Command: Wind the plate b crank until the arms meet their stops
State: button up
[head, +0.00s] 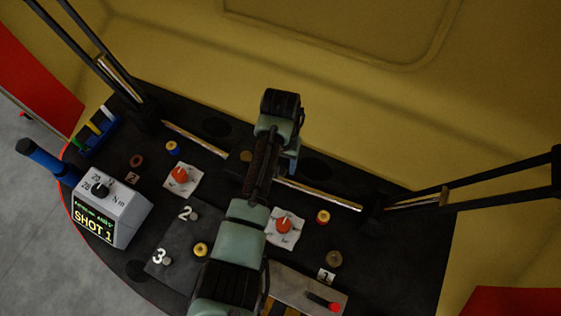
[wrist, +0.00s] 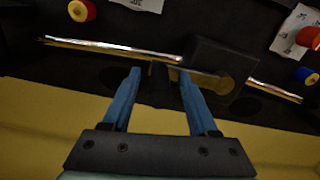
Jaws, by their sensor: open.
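My gripper (wrist: 160,73) is open, with its two blue fingers apart. A dark upright piece (wrist: 158,88), perhaps the crank's handle, shows between them; I cannot tell whether they touch it. Beside it are a black block (wrist: 210,62) and a dull brass round part (wrist: 222,83). In the head view my gripper (head: 291,165) is low over the middle of the black deck, and my arm hides most of that spot. Bright rods (head: 195,139) (head: 320,195) run out from there. Black arms stand at left (head: 78,45) and right (head: 470,190). No "b" label is readable.
Orange knobs (head: 180,174) (head: 284,224) sit on white papers. A grey box (head: 112,207) with a dial and a "SHOT 1" display stands left, near a blue handle (head: 45,159). A red-tipped lever (head: 323,302) lies front right. The yellow shell (head: 390,110) rises behind.

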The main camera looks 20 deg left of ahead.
grip_shut()
dwell(1.4)
